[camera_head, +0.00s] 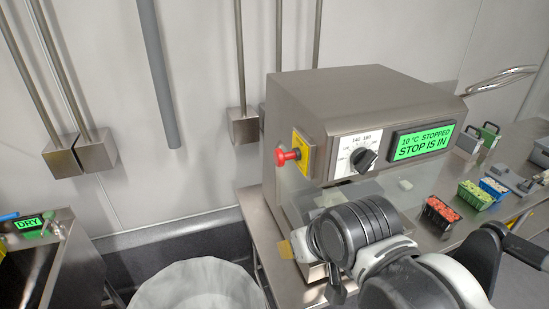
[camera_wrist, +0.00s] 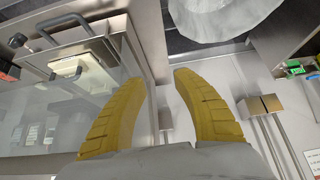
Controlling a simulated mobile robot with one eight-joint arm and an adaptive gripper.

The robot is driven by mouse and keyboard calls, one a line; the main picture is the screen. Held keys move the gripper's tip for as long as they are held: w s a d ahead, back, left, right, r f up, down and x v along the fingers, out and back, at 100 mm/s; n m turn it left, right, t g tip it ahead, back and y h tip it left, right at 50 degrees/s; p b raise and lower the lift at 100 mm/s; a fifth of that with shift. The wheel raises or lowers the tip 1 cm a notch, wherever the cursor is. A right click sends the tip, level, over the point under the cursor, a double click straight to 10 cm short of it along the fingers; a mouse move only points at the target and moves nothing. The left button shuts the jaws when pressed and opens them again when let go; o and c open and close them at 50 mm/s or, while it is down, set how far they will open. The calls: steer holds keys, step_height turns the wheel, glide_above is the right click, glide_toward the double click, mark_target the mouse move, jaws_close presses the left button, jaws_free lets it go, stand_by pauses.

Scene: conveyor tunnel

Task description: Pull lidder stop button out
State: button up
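The lidder (camera_head: 350,95) is a grey metal machine at the middle right of the head view. Its red stop button (camera_head: 284,156) sticks out to the left from a yellow plate (camera_head: 301,153) on the machine's left corner. The green display (camera_head: 423,142) reads "10 °C STOPPED, STOP IS IN". My gripper (camera_head: 286,250) is low in front of the machine, below the button, with a yellow finger showing. In the wrist view my gripper (camera_wrist: 157,77) has its two yellow fingers apart with nothing between them. I cannot make out the button in the wrist view.
A dial (camera_head: 364,159) sits between the button and the display. Small food trays (camera_head: 440,212) stand on the counter at the right. A bin with a white liner (camera_head: 200,285) is on the floor at left. Wall pipes and boxes (camera_head: 243,125) are behind. Space left of the button looks clear.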

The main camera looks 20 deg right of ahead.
steer(key=o, duration=0.4)
steer(key=shift+o, duration=0.6)
steer(key=w+r+n+g+h+p, duration=0.1)
steer(key=w+r+n+g+p, duration=0.1)
steer(key=w+r+n+p, duration=0.2)
step_height(320, 180, up, 7)
steer(key=n+p, duration=0.3)
steer(key=p, duration=0.2)
steer(key=shift+a+r+p, duration=0.2)
steer(key=shift+a+p, duration=0.1)
steer(key=shift+a, duration=0.1)
steer(key=n+g+h+p, duration=0.3)
steer(key=n+h+p, duration=0.1)
steer(key=n+p, duration=0.65)
glide_toward(276, 154)
steer(key=b+x, duration=0.2)
steer(key=x, duration=0.9)
steer(key=shift+w+f, duration=0.1)
steer(key=shift+f, duration=0.1)
jaws_close()
